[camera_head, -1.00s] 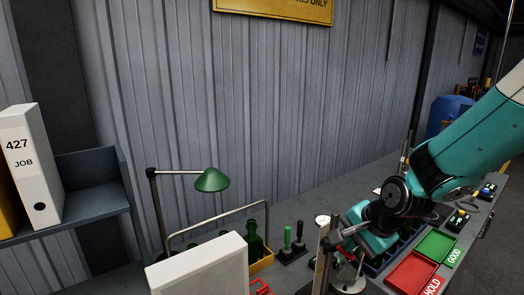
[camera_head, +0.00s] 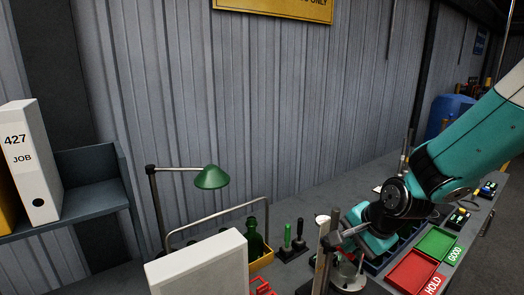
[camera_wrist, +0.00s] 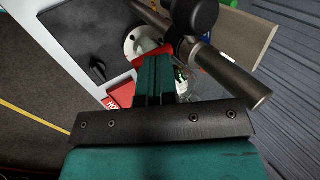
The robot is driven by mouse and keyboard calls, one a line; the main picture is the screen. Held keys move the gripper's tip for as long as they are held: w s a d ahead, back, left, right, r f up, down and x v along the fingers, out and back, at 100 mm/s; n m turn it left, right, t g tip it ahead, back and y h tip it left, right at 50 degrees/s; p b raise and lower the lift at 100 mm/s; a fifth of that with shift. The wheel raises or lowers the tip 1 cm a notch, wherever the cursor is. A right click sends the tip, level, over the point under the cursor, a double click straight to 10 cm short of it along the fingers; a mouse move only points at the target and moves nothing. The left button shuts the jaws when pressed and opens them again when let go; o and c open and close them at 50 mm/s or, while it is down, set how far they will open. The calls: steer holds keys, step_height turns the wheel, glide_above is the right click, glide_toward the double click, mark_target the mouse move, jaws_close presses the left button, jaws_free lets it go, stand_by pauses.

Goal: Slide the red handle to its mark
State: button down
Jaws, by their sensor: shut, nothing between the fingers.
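My gripper (camera_head: 338,241) is low over the bench beside an upright post (camera_head: 321,262) in the head view. In the wrist view my gripper's fingers (camera_wrist: 155,62) are together with nothing between them. A red part (camera_wrist: 148,54), which may be the red handle, shows just beyond the fingertips, beside a pale round piece (camera_wrist: 138,40). The fingers hide part of it, and I cannot tell whether they touch it. A thick dark bar (camera_wrist: 225,72) crosses to the right of the fingers. I cannot make out the mark in either view.
A red HOLD tray (camera_head: 409,272) and a green GOOD tray (camera_head: 437,243) lie to the right. A green lamp (camera_head: 211,179), a green bottle (camera_head: 254,243) and a white box (camera_head: 205,268) stand to the left. The corrugated wall (camera_head: 300,110) closes the back.

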mark_target(349, 254)
stand_by(0.3)
steer(key=shift+r+p, duration=2.55)
steer(key=shift+r, duration=0.45)
steer(key=shift+f, duration=0.1)
steer(key=shift+s+a+b, duration=0.15)
steer(key=shift+s+b, duration=0.1)
steer(key=shift+b, duration=0.1)
steer(key=s+a+n+g+b, duration=0.2)
steer(key=s+n+b, duration=0.3)
steer(key=s+n, duration=0.4)
steer(key=s+a+n+g+b, duration=0.2)
steer(key=s+n+b, duration=0.3)
steer(key=s+n, duration=0.4)
steer(key=s, duration=0.6)
steer(key=shift+s+r+g+y, duration=0.2)
steer(key=shift+r+g+y, duration=0.1)
steer(key=shift+r+y, duration=0.1)
